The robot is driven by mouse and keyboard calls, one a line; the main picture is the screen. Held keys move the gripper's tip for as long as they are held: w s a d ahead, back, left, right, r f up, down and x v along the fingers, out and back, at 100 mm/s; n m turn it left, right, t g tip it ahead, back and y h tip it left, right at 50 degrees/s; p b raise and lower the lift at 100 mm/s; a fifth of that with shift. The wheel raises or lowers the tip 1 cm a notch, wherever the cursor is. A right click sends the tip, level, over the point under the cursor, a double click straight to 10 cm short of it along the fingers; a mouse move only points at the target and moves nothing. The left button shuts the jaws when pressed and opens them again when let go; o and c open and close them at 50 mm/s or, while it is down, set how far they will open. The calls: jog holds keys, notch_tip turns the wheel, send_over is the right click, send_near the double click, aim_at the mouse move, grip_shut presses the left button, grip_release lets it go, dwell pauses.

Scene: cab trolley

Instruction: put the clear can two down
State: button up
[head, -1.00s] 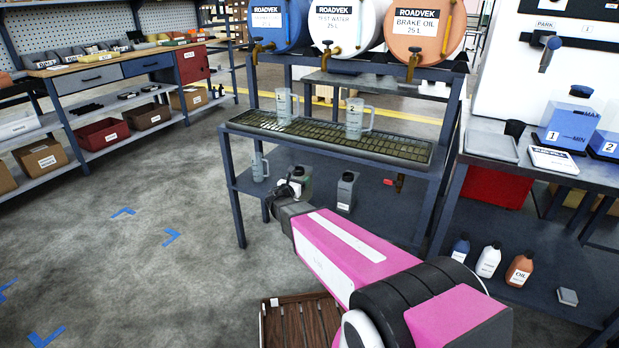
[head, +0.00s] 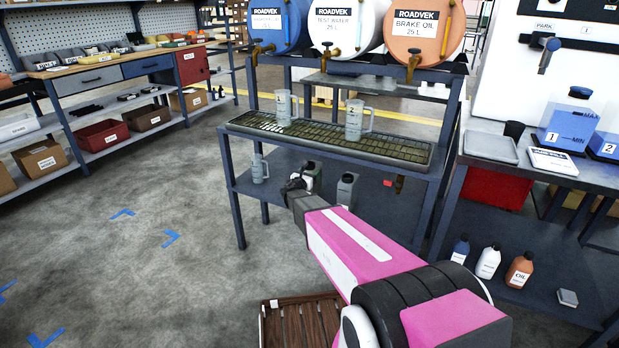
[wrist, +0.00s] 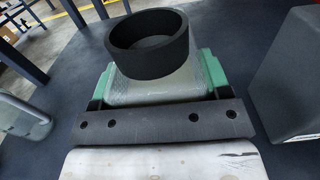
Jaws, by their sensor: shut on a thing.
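In the head view the can (head: 313,176) is partly hidden behind my gripper, at the lower shelf (head: 385,215) of the drum stand. I cannot read a number on it. In the wrist view the can's body (wrist: 150,82) shows beyond my gripper's dark bar. Whether its base touches the shelf is hidden.
A grey can (head: 346,190) stands close to the right, also in the wrist view (wrist: 290,75). A jug (head: 260,168) stands to the left. Jugs one (head: 284,107) and two (head: 354,119) are on the grate above. Stand legs (head: 237,205) flank the shelf's front.

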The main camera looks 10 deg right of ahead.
jog(key=shift+f, duration=0.7)
jog(key=o, duration=1.3)
